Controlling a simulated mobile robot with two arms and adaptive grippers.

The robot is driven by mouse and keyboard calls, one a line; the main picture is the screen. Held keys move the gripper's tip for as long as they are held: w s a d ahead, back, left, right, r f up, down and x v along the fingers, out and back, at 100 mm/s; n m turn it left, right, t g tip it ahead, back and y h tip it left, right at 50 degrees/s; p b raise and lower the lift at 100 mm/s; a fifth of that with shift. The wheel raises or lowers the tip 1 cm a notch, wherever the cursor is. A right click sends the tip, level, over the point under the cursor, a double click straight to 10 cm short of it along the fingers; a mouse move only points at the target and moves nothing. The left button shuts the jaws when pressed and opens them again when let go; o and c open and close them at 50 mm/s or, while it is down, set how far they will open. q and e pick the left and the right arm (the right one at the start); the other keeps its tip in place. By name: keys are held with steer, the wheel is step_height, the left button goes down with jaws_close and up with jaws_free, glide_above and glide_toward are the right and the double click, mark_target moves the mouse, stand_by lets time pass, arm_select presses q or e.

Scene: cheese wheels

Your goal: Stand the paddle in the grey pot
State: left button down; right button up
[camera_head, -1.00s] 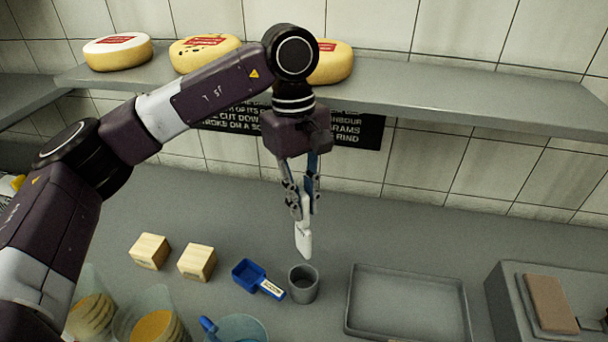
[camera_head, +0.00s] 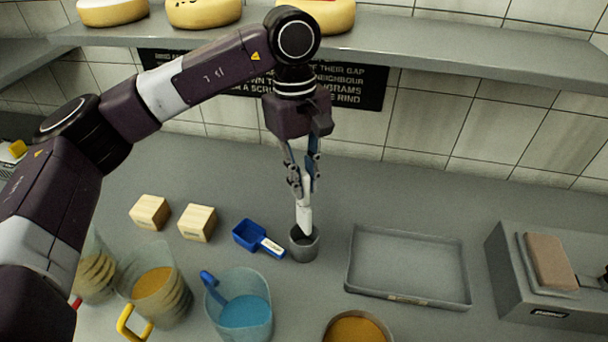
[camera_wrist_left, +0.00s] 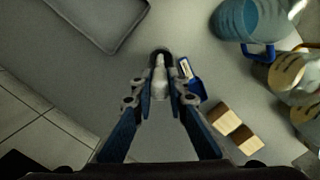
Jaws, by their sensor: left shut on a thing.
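The white paddle (camera_head: 304,216) hangs upright from my left gripper (camera_head: 304,182), which is shut on its upper part. Its lower end is at the mouth of the grey pot (camera_head: 305,250) and overlaps the opening in the head view. Whether it touches the bottom of the pot I cannot tell. In the left wrist view, the paddle (camera_wrist_left: 160,77) points away from my left gripper (camera_wrist_left: 159,98) into the dark mouth of the pot (camera_wrist_left: 161,52). My right gripper is not in view.
A blue scoop (camera_head: 250,236) lies just left of the pot. Two wooden blocks (camera_head: 197,222) are further left. A grey tray (camera_head: 408,297) is at the right. Jugs (camera_head: 244,318) and a bowl (camera_head: 357,330) stand in front. A shelf (camera_head: 440,38) with cheese wheels is behind.

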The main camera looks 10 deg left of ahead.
mark_target(304, 202)
arm_select(q)
step_height(304, 202, down, 3)
steer(key=shift+r+b, duration=0.2)
steer(key=shift+b, duration=0.7)
steer(key=shift+f+b, duration=1.1)
steer(key=shift+f, duration=0.15)
steer(key=shift+f+b, duration=0.35)
steer(key=shift+f, duration=0.1)
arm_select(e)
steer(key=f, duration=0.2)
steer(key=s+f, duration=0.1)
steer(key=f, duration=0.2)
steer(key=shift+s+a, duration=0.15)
